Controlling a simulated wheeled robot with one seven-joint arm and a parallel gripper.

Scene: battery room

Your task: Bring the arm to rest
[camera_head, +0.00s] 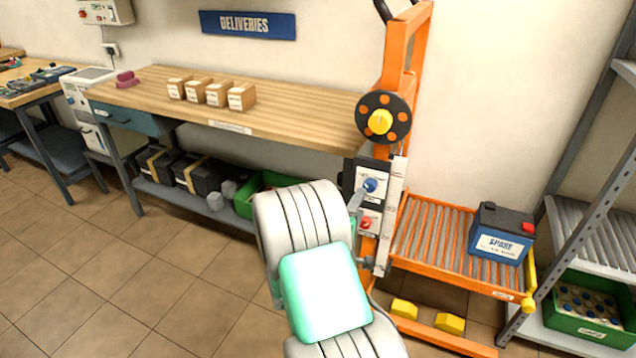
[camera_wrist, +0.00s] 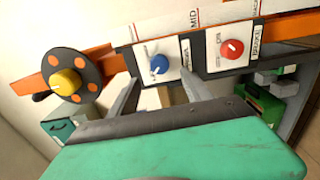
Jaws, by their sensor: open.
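My arm reaches out in the head view to an orange lift frame (camera_head: 407,60). My gripper (camera_head: 358,203) is beside the control panel on its post, partly hidden by my own wrist. In the wrist view my gripper (camera_wrist: 165,88) is open, its two grey fingers pointing at the panel. A blue knob (camera_wrist: 160,66) lies ahead, between the lines of the fingers; whether they touch it I cannot tell. The blue knob also shows in the head view (camera_head: 371,186). A red knob (camera_wrist: 232,48) sits on the plate beside it. Nothing is held.
A yellow-hubbed handwheel (camera_head: 382,119) is just above the panel. An orange roller platform (camera_head: 431,234) carries a SPARE battery (camera_head: 501,235) to the right. A wooden bench (camera_head: 300,112) with several small boxes stands behind. Grey shelving (camera_head: 585,180) is at far right. Floor at left is clear.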

